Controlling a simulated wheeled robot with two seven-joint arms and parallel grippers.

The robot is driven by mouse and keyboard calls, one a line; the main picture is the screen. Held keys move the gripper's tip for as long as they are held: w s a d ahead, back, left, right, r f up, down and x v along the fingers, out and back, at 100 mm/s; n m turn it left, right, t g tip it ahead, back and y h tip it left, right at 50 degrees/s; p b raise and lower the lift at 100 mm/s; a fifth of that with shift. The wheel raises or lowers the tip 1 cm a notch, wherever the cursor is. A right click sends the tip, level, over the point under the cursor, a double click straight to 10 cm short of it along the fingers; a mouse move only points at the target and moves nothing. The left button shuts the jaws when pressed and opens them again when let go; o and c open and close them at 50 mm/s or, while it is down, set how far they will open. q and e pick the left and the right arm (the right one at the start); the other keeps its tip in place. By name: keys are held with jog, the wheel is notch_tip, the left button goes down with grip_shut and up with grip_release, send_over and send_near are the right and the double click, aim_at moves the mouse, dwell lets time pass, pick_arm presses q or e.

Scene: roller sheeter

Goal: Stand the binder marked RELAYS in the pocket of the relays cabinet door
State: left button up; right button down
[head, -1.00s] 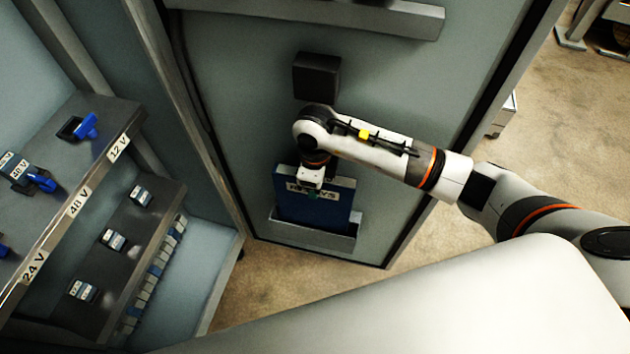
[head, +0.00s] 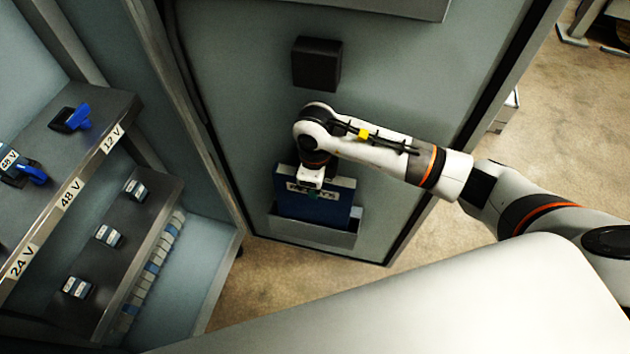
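The blue binder (head: 325,207) with a partly covered RELAYS label stands upright, its lower part inside the grey metal pocket (head: 300,232) on the cabinet door (head: 395,140). My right gripper (head: 310,183) is at the top edge of the binder, over the label. The wrist hides the fingers, so I cannot see whether they are closed on it or apart. My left gripper is not in view.
A black box (head: 317,63) sticks out from the door above my wrist. At left, cabinet shelves (head: 66,194) labelled 12 V, 48 V and 24 V hold blue-handled parts and several small relays. Bare floor (head: 285,280) shows below the door.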

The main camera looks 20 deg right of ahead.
aim_at(315, 204)
jog(key=shift+f+b, duration=4)
jog(key=shift+f, duration=0.65)
jog(key=c, duration=1)
grip_release()
notch_tip(315, 204, up, 12)
